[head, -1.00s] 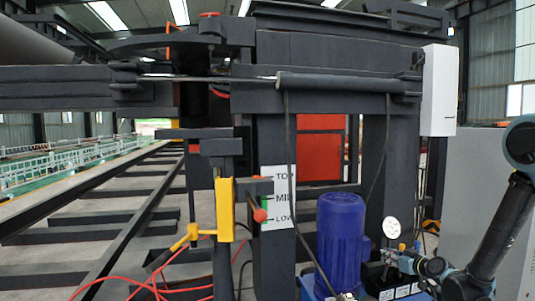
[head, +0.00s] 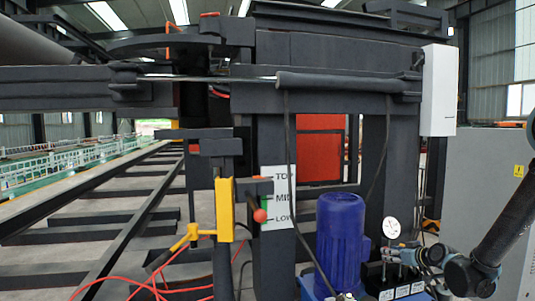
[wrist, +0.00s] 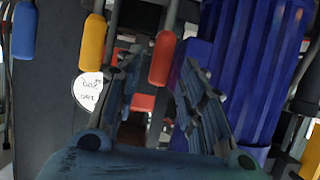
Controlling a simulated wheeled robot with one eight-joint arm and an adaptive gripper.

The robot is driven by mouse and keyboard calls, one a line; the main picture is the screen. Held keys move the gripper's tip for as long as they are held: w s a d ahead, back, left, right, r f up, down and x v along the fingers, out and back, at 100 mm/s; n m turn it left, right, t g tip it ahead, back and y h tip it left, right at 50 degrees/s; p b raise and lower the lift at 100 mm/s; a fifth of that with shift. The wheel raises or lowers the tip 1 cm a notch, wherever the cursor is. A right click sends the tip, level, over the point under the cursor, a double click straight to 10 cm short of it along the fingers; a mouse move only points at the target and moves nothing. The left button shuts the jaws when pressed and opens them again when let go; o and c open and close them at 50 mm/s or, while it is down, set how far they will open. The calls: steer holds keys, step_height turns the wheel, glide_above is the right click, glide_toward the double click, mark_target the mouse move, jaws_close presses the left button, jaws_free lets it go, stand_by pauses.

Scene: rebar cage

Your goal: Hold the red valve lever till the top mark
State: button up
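The red valve lever (wrist: 162,58) hangs between the two fingers of my gripper (wrist: 160,85) in the wrist view, which looks upside down. The gripper is open, with a gap between each finger and the red handle. In the head view my gripper (head: 420,256) is at the valve block right of the blue motor; the levers there are too small to tell apart. The scale plate (head: 281,198) reads TOP, MID and LOW. A red ball (head: 260,215) beside it sits near the LOW mark.
Yellow (wrist: 94,42) and blue (wrist: 25,30) levers hang left of the red one. A blue motor (head: 341,236) stands close beside the valve block. A round gauge (head: 391,227) is just above the levers. A grey cabinet (head: 490,185) is at right.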

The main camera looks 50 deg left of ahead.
steer(key=v, duration=0.5)
steer(key=shift+s+d+r, duration=0.15)
steer(key=shift+d, duration=0.1)
stand_by(0.3)
steer(key=s+d+r+m+h, duration=0.1)
steer(key=d+r+m+h, duration=0.15)
steer(key=d, duration=1.25)
steer(key=s+d+r+m+h, duration=0.1)
steer(key=d+r+m+h, duration=0.2)
steer(key=d, duration=1.2)
steer(key=s+d+f+m+g+h, duration=0.2)
steer(key=s+d+f+m+h, duration=0.1)
steer(key=s+d, duration=0.8)
steer(key=s+d+f+m+g+h, duration=0.1)
steer(key=s+d+f+m+h, duration=0.2)
steer(key=s+d, duration=0.8)
steer(key=d+m, duration=0.1)
steer(key=d, duration=0.1)
steer(key=shift+s+d+f+g, duration=0.3)
steer(key=shift+d+f+g, duration=0.1)
